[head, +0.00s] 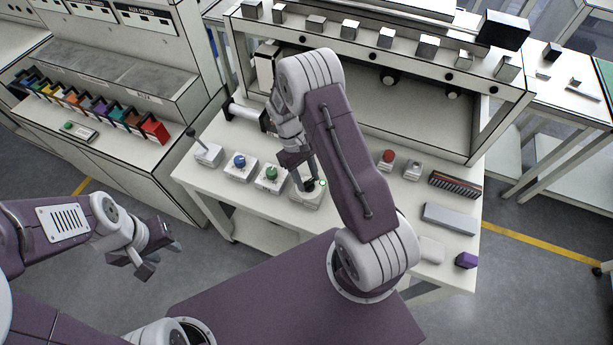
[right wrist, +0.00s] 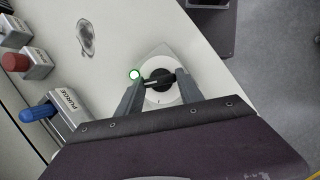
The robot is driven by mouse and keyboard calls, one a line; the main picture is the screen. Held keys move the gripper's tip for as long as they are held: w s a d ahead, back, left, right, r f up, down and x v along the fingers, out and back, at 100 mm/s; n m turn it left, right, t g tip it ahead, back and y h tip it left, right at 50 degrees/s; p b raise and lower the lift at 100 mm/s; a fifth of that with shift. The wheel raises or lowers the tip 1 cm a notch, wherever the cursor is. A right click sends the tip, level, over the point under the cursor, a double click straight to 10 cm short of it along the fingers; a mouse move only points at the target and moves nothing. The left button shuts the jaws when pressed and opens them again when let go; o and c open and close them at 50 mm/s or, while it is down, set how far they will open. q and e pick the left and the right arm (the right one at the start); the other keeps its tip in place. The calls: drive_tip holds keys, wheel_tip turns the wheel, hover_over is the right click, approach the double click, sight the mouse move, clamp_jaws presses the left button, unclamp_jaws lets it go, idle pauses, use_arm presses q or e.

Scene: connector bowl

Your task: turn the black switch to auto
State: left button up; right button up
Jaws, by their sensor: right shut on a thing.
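The black switch (right wrist: 160,79) is a black knob on a round white dial on a light box (head: 306,198). In the right wrist view its bar lies roughly sideways in the picture, one end toward a lit green lamp (right wrist: 134,74). The lamp also glows in the head view (head: 322,183). My right gripper (right wrist: 158,83) is shut on the knob, one finger on each side. In the head view the right gripper (head: 301,172) reaches down over the switch and partly hides it. The dial lettering is not readable. My left gripper (head: 152,258) is open and empty, away from the bench.
Boxes with a blue knob (head: 239,160) and a green knob (head: 270,173) stand left of the switch, with a lever box (head: 207,153) beyond. A red button (head: 388,155) and a grey block (head: 448,218) are on the right. A shelf frame (head: 400,70) rises behind.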

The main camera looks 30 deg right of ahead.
drive_tip(key=shift+d+m+y+p, duration=0.15)
drive_tip(key=shift+m+y, duration=0.25)
drive_tip(key=shift+m, duration=0.55)
drive_tip(key=shift+m+y+p, duration=0.15)
drive_tip(key=shift+m+y, duration=0.25)
drive_tip(key=shift+m, duration=0.55)
drive_tip(key=o, duration=1.4)
drive_tip(key=b+v, duration=0.1)
drive_tip(key=v, duration=0.8)
drive_tip(key=shift+r, duration=0.1)
